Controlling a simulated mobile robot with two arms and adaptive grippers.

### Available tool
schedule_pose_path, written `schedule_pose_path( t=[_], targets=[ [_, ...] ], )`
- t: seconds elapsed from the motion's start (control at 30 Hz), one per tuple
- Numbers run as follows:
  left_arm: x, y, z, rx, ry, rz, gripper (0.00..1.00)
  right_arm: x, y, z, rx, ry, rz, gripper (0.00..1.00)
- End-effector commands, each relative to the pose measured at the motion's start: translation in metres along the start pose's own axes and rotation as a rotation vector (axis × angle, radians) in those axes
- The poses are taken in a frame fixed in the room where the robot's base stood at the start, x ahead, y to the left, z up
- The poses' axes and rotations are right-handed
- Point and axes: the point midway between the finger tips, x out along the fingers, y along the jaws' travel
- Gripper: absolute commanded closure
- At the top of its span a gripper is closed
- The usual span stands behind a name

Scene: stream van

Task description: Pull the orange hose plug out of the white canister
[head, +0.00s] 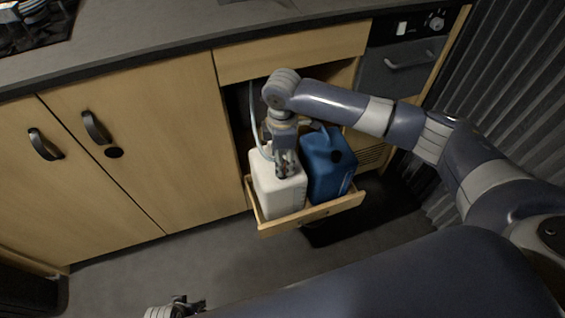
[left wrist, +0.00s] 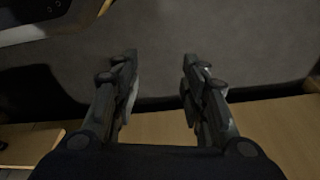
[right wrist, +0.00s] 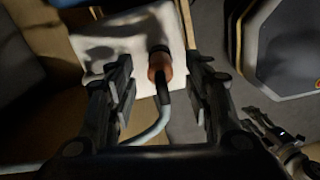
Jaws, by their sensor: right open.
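The white canister (head: 278,190) stands in the pulled-out drawer, to the left of a blue canister (head: 329,165). My right gripper (head: 287,172) is over the white canister's top and hides its opening in the head view. In the right wrist view, the orange hose plug (right wrist: 160,66) shows at the white canister's (right wrist: 100,47) top, with a grey hose (right wrist: 152,132) leading from it. The plug lies between my open right fingers, with gaps visible on both sides. My left gripper (head: 185,303) is low at the bottom edge; its fingers (left wrist: 160,82) are apart and empty.
The wooden drawer (head: 312,213) surrounds the canisters at its front. The worktop (head: 150,45) overhangs the open cabinet, with closed doors (head: 165,140) on the left. Grey floor (head: 200,258) is clear in front.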

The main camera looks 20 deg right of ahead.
Motion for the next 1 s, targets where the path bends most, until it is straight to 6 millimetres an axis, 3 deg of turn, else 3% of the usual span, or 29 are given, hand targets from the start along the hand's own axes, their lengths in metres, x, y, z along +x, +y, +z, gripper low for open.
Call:
schedule_pose_path(
  t=[0.2, 0.53, 0.73, 0.87, 0.9, 0.97, 1.0],
  targets=[
    [-0.013, -0.001, -0.009, -0.001, 0.009, -0.001, 0.60, 0.021, 0.000, 0.000, 0.001, 0.000, 0.000, 0.53],
    [-0.015, -0.001, -0.010, -0.002, 0.009, -0.002, 0.60, 0.023, 0.000, 0.000, 0.001, 0.000, 0.000, 0.53],
    [-0.015, -0.001, -0.010, -0.002, 0.009, -0.002, 0.60, 0.023, 0.000, 0.000, 0.000, 0.000, 0.000, 0.98],
    [-0.015, -0.001, -0.010, -0.002, 0.009, -0.002, 0.60, 0.023, 0.000, 0.000, 0.000, 0.000, 0.000, 1.00],
    [-0.015, -0.001, -0.010, -0.002, 0.008, -0.002, 0.60, 0.023, 0.000, 0.000, 0.000, 0.000, 0.000, 0.85],
    [-0.015, -0.001, -0.010, -0.002, 0.009, -0.002, 0.60, 0.023, 0.000, 0.000, 0.000, 0.000, 0.000, 0.98],
    [-0.015, -0.001, -0.010, -0.002, 0.009, -0.002, 0.60, 0.023, 0.000, 0.000, 0.000, 0.000, 0.000, 1.00]
  ],
)
